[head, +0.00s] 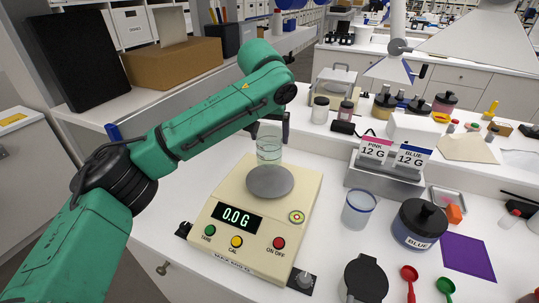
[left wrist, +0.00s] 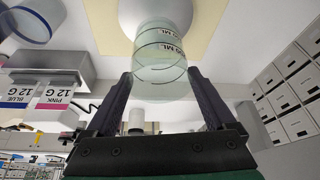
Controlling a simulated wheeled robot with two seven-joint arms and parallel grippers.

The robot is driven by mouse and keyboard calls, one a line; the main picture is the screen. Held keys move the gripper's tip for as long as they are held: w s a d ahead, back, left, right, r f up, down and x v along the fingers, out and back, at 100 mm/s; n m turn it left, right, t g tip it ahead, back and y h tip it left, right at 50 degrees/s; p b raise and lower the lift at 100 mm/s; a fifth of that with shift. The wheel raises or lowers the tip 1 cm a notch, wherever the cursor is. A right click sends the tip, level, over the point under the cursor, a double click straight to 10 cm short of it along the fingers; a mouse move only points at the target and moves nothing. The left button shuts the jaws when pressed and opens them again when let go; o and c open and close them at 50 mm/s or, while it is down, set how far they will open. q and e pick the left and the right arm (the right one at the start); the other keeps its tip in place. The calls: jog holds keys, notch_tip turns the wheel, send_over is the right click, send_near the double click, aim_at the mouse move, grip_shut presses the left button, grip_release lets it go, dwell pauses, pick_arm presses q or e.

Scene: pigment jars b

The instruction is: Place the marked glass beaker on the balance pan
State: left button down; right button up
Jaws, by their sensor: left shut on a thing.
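The glass beaker (head: 269,149) is clear, with dark marked lines, and stands roughly upright at the back of the balance pan (head: 270,183). My left gripper (head: 279,126) is shut on it from behind. The left wrist view shows the beaker (left wrist: 163,58) between the two dark fingers (left wrist: 160,78), its printed "ML" marking partly legible. The pan (left wrist: 125,14) lies just beyond it. The beaker overlaps the pan's far edge in the head view; I cannot tell whether they touch. The cream balance (head: 240,255) reads 0.0 G. My right gripper is not in view.
Right of the balance stand an empty blue-rimmed cup (head: 358,210), a blue jar (head: 417,225) and a black-lidded object (head: 366,279). Behind them is a stand with PINK and BLUE 12 G cards (head: 376,150). Several jars line the back shelf. A purple mat (head: 467,256) lies right.

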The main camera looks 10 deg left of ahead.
aim_at(270, 155)
pick_arm(q)
jog(key=f, duration=0.4)
jog(key=f+p, duration=0.1)
jog(key=f, duration=0.1)
jog(key=shift+w+f, duration=0.15)
jog(key=shift+w, duration=0.15)
jog(key=shift+s+f, duration=0.1)
jog(key=shift+f, duration=0.3)
grip_release()
jog(key=b+v, duration=0.2)
jog(key=v, duration=1)
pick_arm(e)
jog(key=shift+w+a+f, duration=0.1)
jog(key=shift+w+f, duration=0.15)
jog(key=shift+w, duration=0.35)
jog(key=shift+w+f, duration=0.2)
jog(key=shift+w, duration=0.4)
pick_arm(q)
jog(key=shift+d, duration=0.1)
